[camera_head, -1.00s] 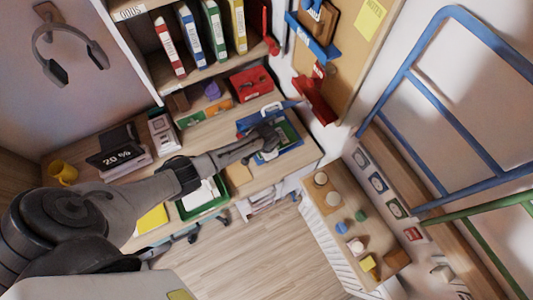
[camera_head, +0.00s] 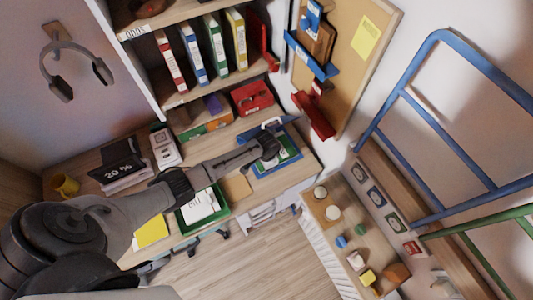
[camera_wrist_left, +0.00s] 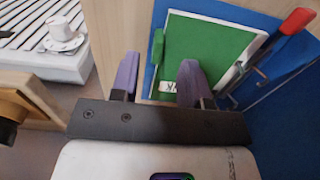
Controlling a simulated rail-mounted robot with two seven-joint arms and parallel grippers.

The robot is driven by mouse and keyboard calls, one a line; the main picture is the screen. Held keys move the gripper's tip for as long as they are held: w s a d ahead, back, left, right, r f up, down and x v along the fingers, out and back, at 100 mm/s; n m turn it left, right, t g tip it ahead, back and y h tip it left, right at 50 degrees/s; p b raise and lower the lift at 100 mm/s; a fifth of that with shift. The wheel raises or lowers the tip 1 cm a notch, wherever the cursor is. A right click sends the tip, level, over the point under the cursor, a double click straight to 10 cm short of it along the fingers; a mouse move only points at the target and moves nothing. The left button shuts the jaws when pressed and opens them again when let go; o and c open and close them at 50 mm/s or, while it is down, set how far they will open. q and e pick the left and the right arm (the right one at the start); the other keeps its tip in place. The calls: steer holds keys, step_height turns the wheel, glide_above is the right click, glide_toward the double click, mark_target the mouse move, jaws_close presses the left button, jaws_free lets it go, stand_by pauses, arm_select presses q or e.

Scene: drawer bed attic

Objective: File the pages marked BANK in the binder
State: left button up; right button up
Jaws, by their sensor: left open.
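The blue binder (camera_head: 292,163) lies open on the right end of the desk. In the left wrist view its blue cover (camera_wrist_left: 283,85) holds a green page (camera_wrist_left: 208,45) with a white border. A red-tipped lever (camera_wrist_left: 297,20) stands at the binder's right. My right gripper is not in view.
A green tray (camera_head: 183,229) with white papers sits at the desk's front, beside a yellow pad (camera_head: 151,231). A calculator (camera_head: 164,147) and a yellow mug (camera_head: 65,185) stand farther left. Upright binders (camera_head: 215,45) fill the shelf above. A low shelf (camera_head: 345,215) stands at right.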

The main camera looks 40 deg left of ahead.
arm_select(q)
step_height(320, 180, up, 9)
steer(key=p, duration=0.1)
steer(key=shift+f, duration=0.2)
stand_by(0.5)
